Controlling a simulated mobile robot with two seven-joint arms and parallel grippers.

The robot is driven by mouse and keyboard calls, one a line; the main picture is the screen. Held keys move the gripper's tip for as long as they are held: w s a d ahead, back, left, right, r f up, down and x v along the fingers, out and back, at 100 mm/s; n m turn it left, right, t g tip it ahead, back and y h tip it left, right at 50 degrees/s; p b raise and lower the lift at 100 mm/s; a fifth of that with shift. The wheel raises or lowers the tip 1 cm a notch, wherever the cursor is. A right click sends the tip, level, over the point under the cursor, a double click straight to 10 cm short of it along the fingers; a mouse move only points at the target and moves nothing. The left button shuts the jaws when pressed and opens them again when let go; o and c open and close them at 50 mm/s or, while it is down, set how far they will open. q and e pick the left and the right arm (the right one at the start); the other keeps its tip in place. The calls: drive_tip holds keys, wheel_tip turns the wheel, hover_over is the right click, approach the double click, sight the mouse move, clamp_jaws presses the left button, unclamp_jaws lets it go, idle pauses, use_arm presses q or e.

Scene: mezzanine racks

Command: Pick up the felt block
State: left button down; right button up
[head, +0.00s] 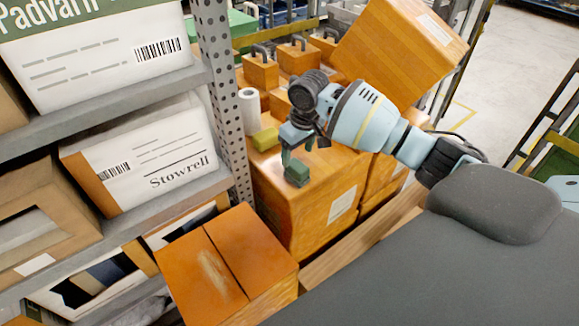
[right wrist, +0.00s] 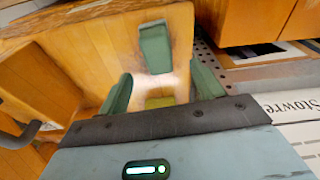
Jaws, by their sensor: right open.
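A small dark green block, which I take as the felt block (head: 297,174), rests near the front edge of an orange-brown carton top. It also shows in the right wrist view (right wrist: 155,48), ahead between the fingertips. My right gripper (head: 302,155) is over this carton, its green fingers spread, with one finger close to the block. In the right wrist view the gripper (right wrist: 160,72) has a finger on either side with a gap between. I cannot tell if they touch the block. My left gripper is not in view.
A yellow-green block (head: 265,139) and a white roll (head: 249,111) stand farther back on the carton (head: 282,205). A large tilted carton (head: 405,50) is behind my right arm. A perforated rack post (head: 222,75) and shelves with boxes are at left. Another orange carton (head: 245,250) is in front.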

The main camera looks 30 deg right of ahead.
sight(297, 165)
wheel_tip(297, 165, down, 2)
drive_tip(key=shift+s+f, duration=0.1)
drive_tip(key=shift+s, duration=0.05)
drive_tip(key=shift+f, duration=0.4)
drive_tip(key=shift+w+d+f+b, duration=0.1)
drive_tip(key=shift+w+f+b, duration=0.15)
drive_tip(key=shift+f, duration=0.95)
drive_tip(key=shift+w+f+b, duration=0.2)
drive_tip(key=shift+w+f, duration=0.05)
drive_tip(key=shift+f, duration=0.9)
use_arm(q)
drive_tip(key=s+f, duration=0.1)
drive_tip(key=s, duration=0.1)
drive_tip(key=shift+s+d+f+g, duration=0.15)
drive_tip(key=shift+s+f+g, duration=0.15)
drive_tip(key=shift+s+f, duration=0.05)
use_arm(e)
drive_tip(key=c, duration=1.1)
drive_tip(key=shift+r, duration=0.1)
